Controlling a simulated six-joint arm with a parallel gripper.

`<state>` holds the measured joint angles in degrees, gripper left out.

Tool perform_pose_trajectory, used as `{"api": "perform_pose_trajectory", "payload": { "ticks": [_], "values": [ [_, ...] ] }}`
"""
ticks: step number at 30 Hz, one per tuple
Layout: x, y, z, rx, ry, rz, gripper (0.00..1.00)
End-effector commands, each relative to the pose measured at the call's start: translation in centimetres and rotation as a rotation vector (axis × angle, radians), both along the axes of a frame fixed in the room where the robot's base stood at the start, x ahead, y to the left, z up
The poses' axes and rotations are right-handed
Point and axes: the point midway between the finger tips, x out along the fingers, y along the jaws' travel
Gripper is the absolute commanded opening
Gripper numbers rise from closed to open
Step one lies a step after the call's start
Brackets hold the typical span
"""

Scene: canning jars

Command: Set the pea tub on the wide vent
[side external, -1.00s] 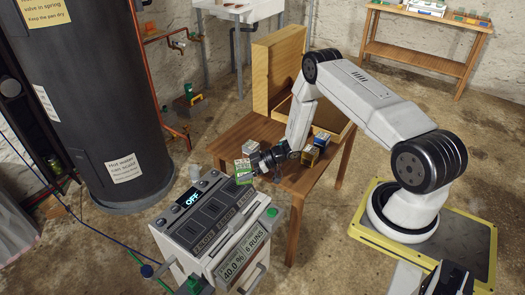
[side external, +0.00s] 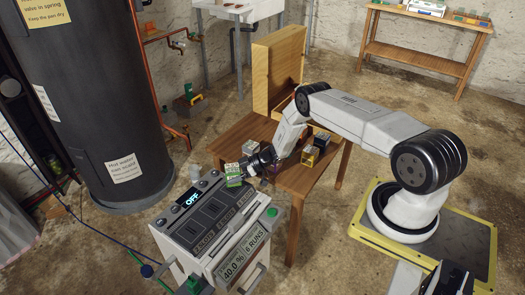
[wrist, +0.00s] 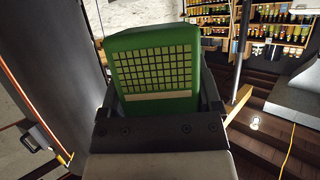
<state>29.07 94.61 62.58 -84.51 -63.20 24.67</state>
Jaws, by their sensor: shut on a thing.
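My gripper (side external: 245,168) is shut on the green pea tub (side external: 233,175) and holds it in the air by the top right end of the grey machine (side external: 210,215). The tub also shows large in the wrist view (wrist: 155,72), with a grid pattern on its face, between the gripper's fingers. The machine's top has several dark vent panels (side external: 187,236) in a row.
A wooden table (side external: 232,138) with an open wooden box (side external: 275,75) and several small tubs (side external: 310,156) stands behind the machine. A tall dark water heater (side external: 100,90) stands to the left. The machine's display reads OFF.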

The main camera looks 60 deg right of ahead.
Motion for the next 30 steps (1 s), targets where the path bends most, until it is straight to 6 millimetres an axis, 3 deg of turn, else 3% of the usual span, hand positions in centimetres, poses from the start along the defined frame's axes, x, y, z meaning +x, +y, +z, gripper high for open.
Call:
{"api": "perform_pose_trajectory", "payload": {
  "ticks": [11, 22, 30],
  "values": [
    [0.4, 0.0, -0.6, 0.001, 0.001, 0.000, 0.20],
    [0.6, -0.1, -3.4, -0.001, 0.001, 0.000, 0.20],
    [0.6, -0.1, -3.8, -0.001, 0.000, -0.001, 0.20]
  ]
}}
